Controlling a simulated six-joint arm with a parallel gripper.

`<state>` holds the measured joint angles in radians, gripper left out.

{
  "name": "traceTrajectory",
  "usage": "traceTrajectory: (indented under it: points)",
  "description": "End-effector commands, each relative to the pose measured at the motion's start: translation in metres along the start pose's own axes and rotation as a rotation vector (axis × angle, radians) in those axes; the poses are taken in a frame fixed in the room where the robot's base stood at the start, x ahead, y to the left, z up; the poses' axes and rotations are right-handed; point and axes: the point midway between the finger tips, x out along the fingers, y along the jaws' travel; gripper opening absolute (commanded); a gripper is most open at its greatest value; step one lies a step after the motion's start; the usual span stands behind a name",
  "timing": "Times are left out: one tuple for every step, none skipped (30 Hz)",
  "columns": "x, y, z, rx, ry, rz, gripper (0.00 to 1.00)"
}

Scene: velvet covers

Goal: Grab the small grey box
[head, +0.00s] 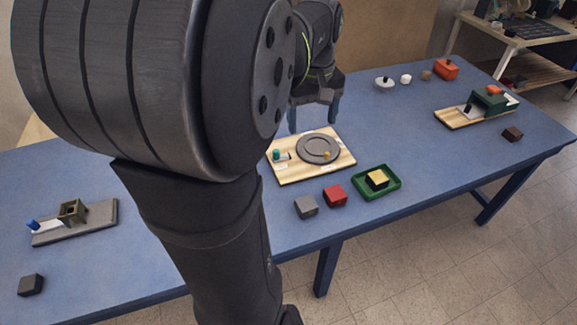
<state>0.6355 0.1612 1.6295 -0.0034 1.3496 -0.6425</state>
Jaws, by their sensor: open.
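A small grey box (306,207) sits on the blue table near its front edge, left of a red box. My gripper (313,117) hangs above the table, farther back than the grey box, over the area behind a wooden board. Its fingers point down and are open, with nothing seen between them. The grey box is apart from the gripper and fully in view.
The red box (335,195) and a green tray (391,190) with a yellow-topped block stand right of the grey box. The wooden board (337,168) with a grey disc lies behind. A dark box (31,285) is at far left, another dark box (512,134) at right.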

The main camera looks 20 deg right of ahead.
Motion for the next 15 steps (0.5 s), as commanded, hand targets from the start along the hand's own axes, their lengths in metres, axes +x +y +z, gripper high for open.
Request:
traceTrajectory:
  points:
    - [0.005,-0.002,0.0,-0.025,-0.006,0.007,0.76]
    - [0.009,-0.003,0.0,-0.055,-0.013,0.015,0.76]
    - [0.018,-0.005,-0.001,-0.112,-0.025,0.033,0.76]
    - [0.026,-0.007,-0.001,-0.168,-0.037,0.049,0.76]
    - [0.035,-0.01,0.0,-0.237,-0.051,0.068,0.76]
    - [0.049,-0.014,0.0,-0.344,-0.074,0.097,0.76]
    - [0.06,-0.018,0.0,-0.435,-0.092,0.12,0.76]
    - [0.072,-0.021,0.0,-0.533,-0.111,0.143,0.76]
    - [0.086,-0.026,0.001,-0.667,-0.138,0.172,0.76]
    - [0.096,-0.03,0.001,-0.766,-0.157,0.193,0.76]
    - [0.105,-0.035,0.002,-0.865,-0.175,0.212,0.76]
    - [0.117,-0.04,0.003,-0.994,-0.199,0.234,0.76]
    - [0.125,-0.044,0.003,-1.085,-0.216,0.249,0.76]
    - [0.132,-0.049,0.003,-1.172,-0.231,0.261,0.76]
    - [0.141,-0.054,0.004,-1.275,-0.249,0.276,0.76]
